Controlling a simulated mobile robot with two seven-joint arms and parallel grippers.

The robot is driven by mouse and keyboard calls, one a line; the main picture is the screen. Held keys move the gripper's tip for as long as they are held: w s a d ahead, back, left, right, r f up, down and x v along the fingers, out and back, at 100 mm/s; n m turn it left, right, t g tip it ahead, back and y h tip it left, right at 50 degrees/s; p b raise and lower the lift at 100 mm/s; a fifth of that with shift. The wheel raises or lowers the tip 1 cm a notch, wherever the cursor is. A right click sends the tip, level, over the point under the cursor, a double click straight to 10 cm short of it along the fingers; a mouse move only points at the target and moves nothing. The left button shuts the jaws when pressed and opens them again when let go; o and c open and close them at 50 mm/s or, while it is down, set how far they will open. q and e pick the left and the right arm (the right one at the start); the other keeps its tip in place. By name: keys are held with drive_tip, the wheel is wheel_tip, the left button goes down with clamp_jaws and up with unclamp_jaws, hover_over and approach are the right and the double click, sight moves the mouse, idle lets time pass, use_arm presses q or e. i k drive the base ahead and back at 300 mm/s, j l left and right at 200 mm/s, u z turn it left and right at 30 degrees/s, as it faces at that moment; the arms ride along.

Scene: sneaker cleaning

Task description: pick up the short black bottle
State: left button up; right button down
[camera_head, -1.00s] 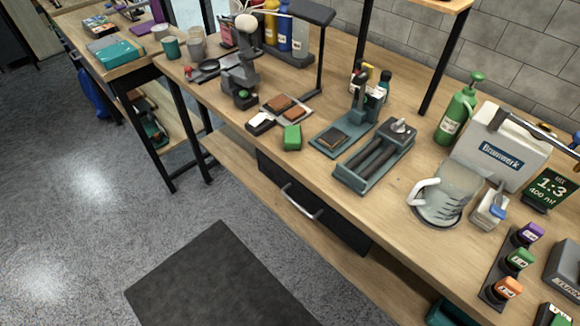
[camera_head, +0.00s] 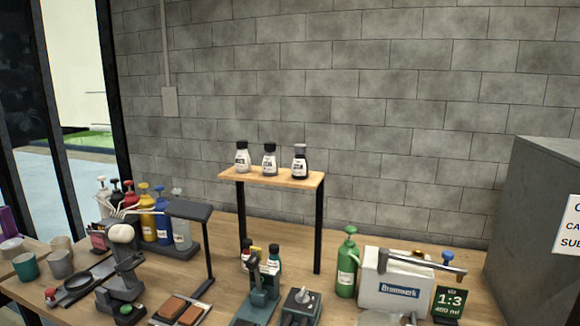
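Three small bottles stand upright in a row on a raised wooden shelf (camera_head: 250,179). The left one is a whitish bottle (camera_head: 242,157) with a dark cap. Which of them is the short black bottle is not certain at this size. Neither of my grippers shows in the view.
The shelf stands on dark posts over the wooden bench (camera_head: 225,276). Below are small dark-capped bottles (camera_head: 274,260), a green spray bottle (camera_head: 347,265), a white Braunwerk box (camera_head: 398,285) and several coloured pump bottles (camera_head: 163,215). A grey cabinet (camera_head: 525,210) stands at right, a block wall behind.

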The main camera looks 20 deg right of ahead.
sight(300, 168)
drive_tip(key=i+j+z, duration=0.1)
drive_tip(key=j+z, duration=0.15)
drive_tip(key=z, duration=0.15)
drive_tip(key=j+z, duration=0.25)
drive_tip(key=z, duration=0.15)
